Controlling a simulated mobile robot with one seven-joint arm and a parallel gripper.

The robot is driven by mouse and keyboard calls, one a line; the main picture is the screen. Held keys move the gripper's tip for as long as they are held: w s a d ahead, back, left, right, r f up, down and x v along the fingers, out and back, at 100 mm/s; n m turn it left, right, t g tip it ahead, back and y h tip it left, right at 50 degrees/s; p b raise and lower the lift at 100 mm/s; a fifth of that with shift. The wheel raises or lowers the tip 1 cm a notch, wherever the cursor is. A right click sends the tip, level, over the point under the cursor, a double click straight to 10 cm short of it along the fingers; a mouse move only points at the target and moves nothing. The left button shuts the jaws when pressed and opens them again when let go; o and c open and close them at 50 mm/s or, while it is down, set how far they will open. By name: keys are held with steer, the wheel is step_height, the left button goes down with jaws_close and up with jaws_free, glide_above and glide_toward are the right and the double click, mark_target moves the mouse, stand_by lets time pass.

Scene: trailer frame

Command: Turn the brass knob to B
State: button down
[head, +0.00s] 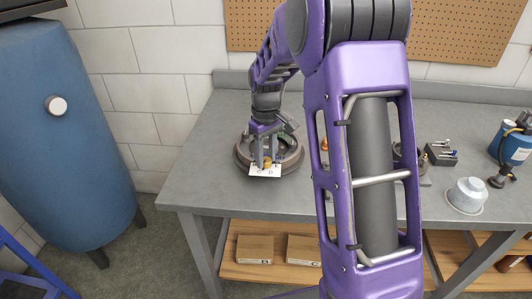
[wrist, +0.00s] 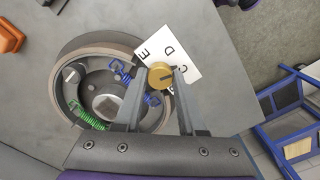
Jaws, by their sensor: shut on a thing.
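The brass knob (wrist: 160,76) is a round golden piece with a dark line across its face, at the edge of a white letter card (wrist: 180,48). E, D and C can be read on the card; another letter beside the knob is partly hidden, and I cannot make out a clear B. My gripper (wrist: 157,78) has its two grey fingers on either side of the knob and is shut on it. In the head view the knob (head: 267,161) shows small between the fingers, above the card (head: 264,171). I cannot tell which letter the line points to.
A round drum with springs (wrist: 105,90) lies beside the knob on the grey bench (head: 225,120). A white cup-like part (head: 467,194) and a blue canister (head: 512,145) stand at the right. A blue tank (head: 60,130) stands left of the bench. My arm hides the bench middle.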

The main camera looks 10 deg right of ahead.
mark_target(266, 160)
steer(key=m+p, duration=0.1)
steer(key=m, duration=0.6)
steer(key=shift+r+p, duration=0.1)
steer(key=shift+p, duration=0.3)
steer(key=m+p, duration=0.1)
steer(key=m, duration=0.2)
steer(key=shift+m, duration=0.4)
steer(key=shift+m+p, duration=0.45)
steer(key=shift+m, duration=1.25)
steer(key=c, duration=0.5)
jaws_free()
step_height(266, 160, up, 17)
steer(key=p, duration=0.1)
steer(key=shift+r+p, duration=0.15)
steer(key=shift+p, duration=0.15)
steer(key=shift+a, duration=0.1)
